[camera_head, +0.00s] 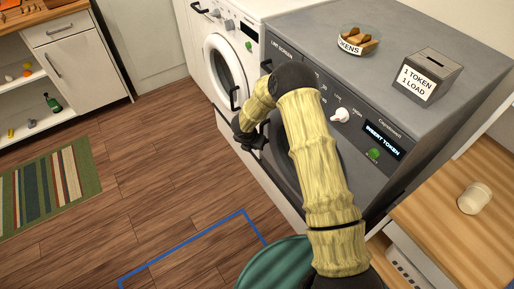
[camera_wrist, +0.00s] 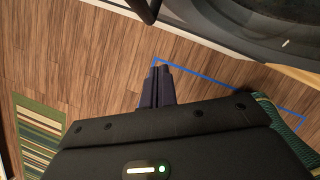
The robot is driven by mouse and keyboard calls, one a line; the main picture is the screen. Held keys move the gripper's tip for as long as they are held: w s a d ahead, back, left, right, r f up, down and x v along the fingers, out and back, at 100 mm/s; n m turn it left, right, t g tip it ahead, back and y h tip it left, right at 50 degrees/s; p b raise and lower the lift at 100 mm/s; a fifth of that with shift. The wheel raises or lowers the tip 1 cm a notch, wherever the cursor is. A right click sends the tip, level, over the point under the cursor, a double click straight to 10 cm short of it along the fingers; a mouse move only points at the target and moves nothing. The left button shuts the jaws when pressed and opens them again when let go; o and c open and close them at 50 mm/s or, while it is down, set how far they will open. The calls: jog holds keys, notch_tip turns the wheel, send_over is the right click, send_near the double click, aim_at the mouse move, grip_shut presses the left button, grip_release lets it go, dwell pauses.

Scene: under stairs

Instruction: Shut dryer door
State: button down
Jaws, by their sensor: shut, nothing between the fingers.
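The grey dryer (camera_head: 405,65) stands in the middle right of the head view. Its dark round door (camera_head: 283,172) is on the front face, largely hidden behind my arm; I cannot tell how far it stands from the frame. In the wrist view a dark round part, seemingly this door (camera_wrist: 250,28), fills the top right, with a dark bar like a handle (camera_wrist: 148,8) at the top. My gripper (camera_head: 248,134) is low in front of the dryer, near the door's left side. In the wrist view its fingers (camera_wrist: 157,85) are together and empty, over the floor.
A white washer (camera_head: 197,40) with a round door stands left of the dryer. A token bowl (camera_head: 357,41) and token box (camera_head: 427,77) sit on the dryer. A wooden surface with a cup (camera_head: 474,198) is at right. Open wood floor (camera_head: 150,180) lies left, with a striped rug (camera_head: 50,187).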

jog(key=v, duration=0.4)
jog(key=shift+s+a+r, duration=0.15)
jog(key=shift+a+r, duration=0.1)
jog(key=s+d+r+n+t+y+p, duration=0.1)
jog(key=s+d+r+n+y, duration=0.15)
jog(key=r+n, duration=0.8)
jog(key=s+d+r+n+t+y+p, duration=0.1)
jog(key=s+d+r+n+p, duration=0.15)
jog(key=r+n, duration=0.75)
jog(key=s+d+r+n+g, duration=0.1)
jog(key=s+d+r+n, duration=0.1)
jog(key=s+n, duration=0.5)
jog(key=s+d+r+n+g+h+p, duration=0.1)
jog(key=s+d+r+n, duration=0.1)
jog(key=s+d+n, duration=0.3)
jog(key=s+d+r+n+g+p, duration=0.1)
jog(key=s+d+r+n, duration=0.2)
jog(key=s+n, duration=0.5)
jog(key=shift+s+d+n+h, duration=0.3)
jog(key=shift+n+h, duration=0.05)
jog(key=shift+n, duration=0.1)
